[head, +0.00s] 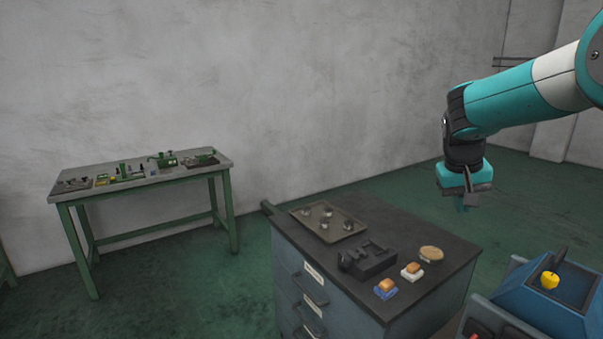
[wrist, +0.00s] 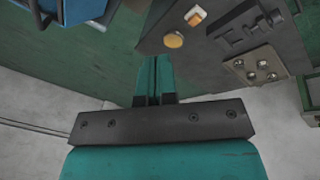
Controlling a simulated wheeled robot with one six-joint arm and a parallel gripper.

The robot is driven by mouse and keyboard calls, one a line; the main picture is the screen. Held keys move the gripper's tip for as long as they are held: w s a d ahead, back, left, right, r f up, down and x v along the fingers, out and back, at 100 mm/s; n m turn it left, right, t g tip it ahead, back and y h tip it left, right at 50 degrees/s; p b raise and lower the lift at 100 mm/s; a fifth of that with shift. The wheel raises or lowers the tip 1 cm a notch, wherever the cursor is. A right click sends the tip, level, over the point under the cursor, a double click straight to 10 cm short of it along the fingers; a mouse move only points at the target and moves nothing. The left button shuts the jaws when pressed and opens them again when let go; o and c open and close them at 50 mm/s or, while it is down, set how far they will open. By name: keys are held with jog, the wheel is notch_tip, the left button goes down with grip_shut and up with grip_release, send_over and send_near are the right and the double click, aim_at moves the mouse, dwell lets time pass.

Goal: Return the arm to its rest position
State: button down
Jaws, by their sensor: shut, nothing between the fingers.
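My gripper (head: 462,205) hangs from the teal and white arm at the right of the head view, pointing down. It is above and to the right of the dark-topped cabinet, over open floor, apart from everything. In the wrist view my gripper (wrist: 153,80) shows two teal fingers together with nothing between them. The arm is raised and bent, reaching in from the upper right edge.
The cabinet (head: 388,209) holds a tray (head: 345,232) with several small metal parts, a black fixture (head: 367,259), a round tan piece (head: 431,253) and two small blocks. A blue machine (head: 525,295) stands at right. A green-legged bench (head: 120,187) stands far left.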

jog(key=s+a+f+n+y+b, duration=0.1)
jog(key=s+a+n+y+b, duration=0.1)
jog(key=s+a, duration=0.4)
jog(key=s+a+f+n+g+y+b, duration=0.1)
jog(key=s+a+n, duration=0.3)
jog(key=s, duration=1.3)
jog(key=s+a+f+n+y+b, duration=0.2)
jog(key=s+a+f+n+y, duration=0.1)
jog(key=s+a, duration=0.7)
jog(key=shift+s+f+g+y+b, duration=0.15)
jog(key=shift+s+g+y+b, duration=0.2)
jog(key=shift+s+y, duration=0.4)
